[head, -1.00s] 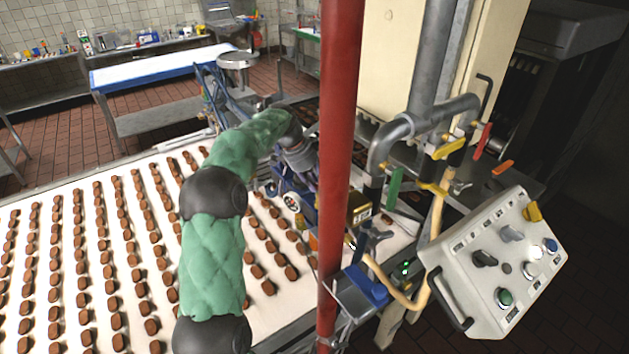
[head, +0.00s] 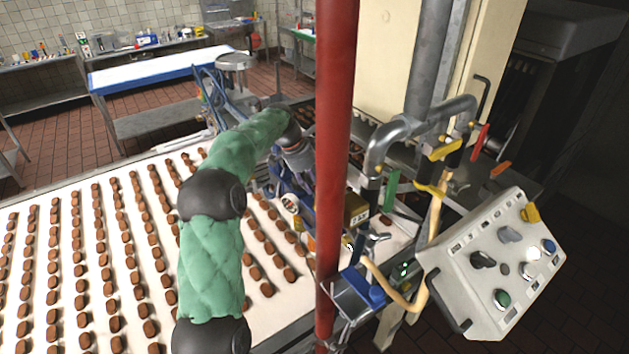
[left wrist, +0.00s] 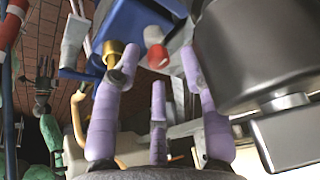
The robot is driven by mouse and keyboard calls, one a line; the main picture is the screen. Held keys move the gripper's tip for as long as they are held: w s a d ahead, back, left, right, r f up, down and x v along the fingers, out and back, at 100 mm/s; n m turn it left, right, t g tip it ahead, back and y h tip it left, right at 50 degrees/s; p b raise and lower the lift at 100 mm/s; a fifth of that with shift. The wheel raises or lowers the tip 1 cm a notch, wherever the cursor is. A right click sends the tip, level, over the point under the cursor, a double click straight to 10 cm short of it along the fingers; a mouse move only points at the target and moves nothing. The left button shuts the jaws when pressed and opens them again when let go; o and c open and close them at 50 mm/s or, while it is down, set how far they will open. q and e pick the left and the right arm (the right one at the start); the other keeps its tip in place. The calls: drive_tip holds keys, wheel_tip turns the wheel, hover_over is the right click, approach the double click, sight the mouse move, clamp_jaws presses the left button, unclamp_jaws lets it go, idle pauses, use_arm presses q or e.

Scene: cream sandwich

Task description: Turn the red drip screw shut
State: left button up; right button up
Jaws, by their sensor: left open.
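A small red knob with a pale side, which looks like the red drip screw (left wrist: 157,57), shows in the left wrist view, beyond and between my fingertips. My left gripper (left wrist: 158,84) is open, its purple fingers spread around empty space. No finger visibly touches the red knob. A brass fitting (left wrist: 112,54) is close to the left fingertip; I cannot tell whether they touch. In the head view my left gripper (head: 303,178) is partly hidden behind the red pole, and I cannot make out the screw there. A dark hand, apparently my right gripper (left wrist: 42,88), shows small in the left wrist view.
The red pole (head: 335,150) stands upright close to my left arm. A control panel (head: 485,265) and pipes with a yellow valve handle (head: 445,150) are at right. A white conveyor (head: 65,230) with rows of chocolate pieces fills the left. A large grey metal body (left wrist: 255,55) is beside my fingers.

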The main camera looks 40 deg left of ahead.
use_arm(q)
drive_tip(key=v, duration=0.8)
